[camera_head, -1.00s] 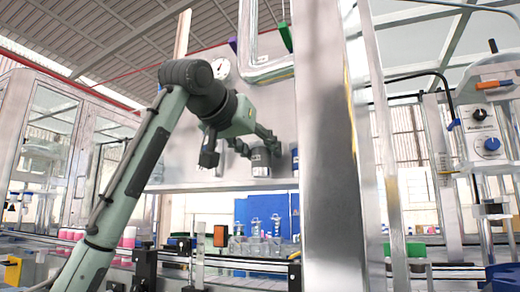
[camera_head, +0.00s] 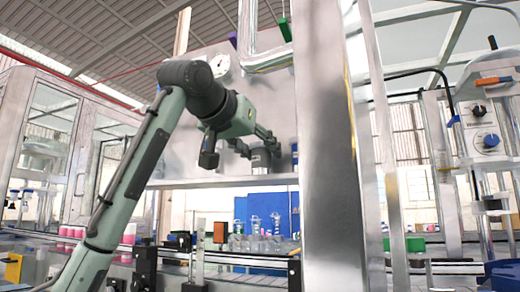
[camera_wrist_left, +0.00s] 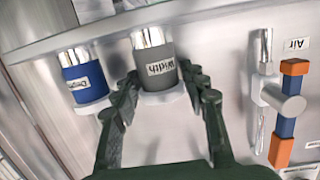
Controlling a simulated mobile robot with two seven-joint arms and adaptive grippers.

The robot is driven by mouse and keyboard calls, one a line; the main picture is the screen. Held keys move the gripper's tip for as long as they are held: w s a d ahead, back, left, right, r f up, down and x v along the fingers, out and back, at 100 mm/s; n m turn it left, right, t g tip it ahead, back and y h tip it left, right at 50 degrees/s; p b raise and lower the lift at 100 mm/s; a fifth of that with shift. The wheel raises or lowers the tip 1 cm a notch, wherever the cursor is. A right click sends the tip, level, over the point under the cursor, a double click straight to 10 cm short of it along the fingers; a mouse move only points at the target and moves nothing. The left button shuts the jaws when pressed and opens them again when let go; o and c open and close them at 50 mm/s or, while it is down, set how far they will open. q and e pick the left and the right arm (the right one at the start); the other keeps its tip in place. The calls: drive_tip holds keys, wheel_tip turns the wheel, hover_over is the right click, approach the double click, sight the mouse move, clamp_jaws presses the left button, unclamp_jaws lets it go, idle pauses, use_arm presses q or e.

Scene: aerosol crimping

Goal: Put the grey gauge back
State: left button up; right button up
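The grey gauge (camera_wrist_left: 158,72), a cylinder with a bright metal end and a "Width" label, is between the fingers of my left gripper (camera_wrist_left: 158,84) in the left wrist view. Both fingertips lie against its sides. A pale ring or base shows at its near end; whether the gauge is seated in a holder I cannot tell. In the head view the left gripper (camera_head: 254,141) is in front of the metal panel, with the dark gauge (camera_head: 261,158) at its fingers. The right gripper is not in view.
A blue "Depth" gauge (camera_wrist_left: 84,78) stands close beside the grey one. An "Air" fitting (camera_wrist_left: 286,105) with orange and blue parts is on the other side. A broad metal post (camera_head: 328,150) stands right of the gripper, and a conveyor (camera_head: 225,258) runs below.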

use_arm(q)
drive_tip(key=o, duration=0.5)
drive_tip(key=shift+o, duration=0.2)
drive_tip(key=shift+s, duration=0.1)
drive_tip(key=v, duration=1.2)
